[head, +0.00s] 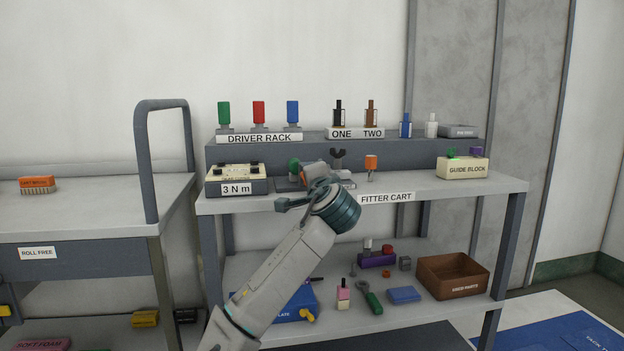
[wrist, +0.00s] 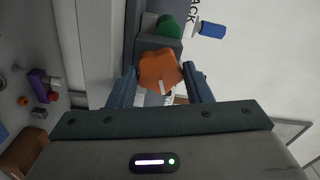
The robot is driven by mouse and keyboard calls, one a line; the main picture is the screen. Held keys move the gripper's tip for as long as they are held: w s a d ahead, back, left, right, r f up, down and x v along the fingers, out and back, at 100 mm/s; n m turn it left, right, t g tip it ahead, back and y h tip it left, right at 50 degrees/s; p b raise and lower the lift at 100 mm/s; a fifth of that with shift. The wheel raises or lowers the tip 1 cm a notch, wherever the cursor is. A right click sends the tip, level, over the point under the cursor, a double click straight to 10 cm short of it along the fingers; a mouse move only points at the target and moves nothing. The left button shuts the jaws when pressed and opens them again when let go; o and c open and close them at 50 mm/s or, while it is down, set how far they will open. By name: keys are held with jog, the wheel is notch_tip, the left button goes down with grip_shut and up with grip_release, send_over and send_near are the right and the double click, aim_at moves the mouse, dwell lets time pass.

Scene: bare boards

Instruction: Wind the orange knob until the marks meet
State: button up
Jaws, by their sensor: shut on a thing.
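The orange knob (wrist: 160,70) sits between the two fingers of my gripper (wrist: 160,82) in the wrist view. The knob has a lobed rim and a pale mark at its lower edge. The gripper is shut on it. In the head view my gripper (head: 304,192) is over the front of the fitter cart's top, and hides the knob. A grey fixture (head: 286,184) with a green knob (head: 294,165) stands behind it. The green one also shows just beyond the orange knob in the wrist view (wrist: 168,26). I cannot tell whether the marks line up.
An orange-topped piece (head: 371,162) stands right of my gripper on the cart top (head: 420,185). The 3 N m box (head: 237,180) is to the left, the guide block (head: 462,168) to the right. The driver rack (head: 259,138) is behind. A brown bin (head: 452,276) sits below.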

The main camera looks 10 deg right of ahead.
jog(key=shift+f+n, duration=0.1)
jog(key=shift+n, duration=0.6)
jog(key=o, duration=0.8)
jog(key=shift+n, duration=0.5)
jog(key=shift+o, duration=1.4)
jog(key=s, duration=0.6)
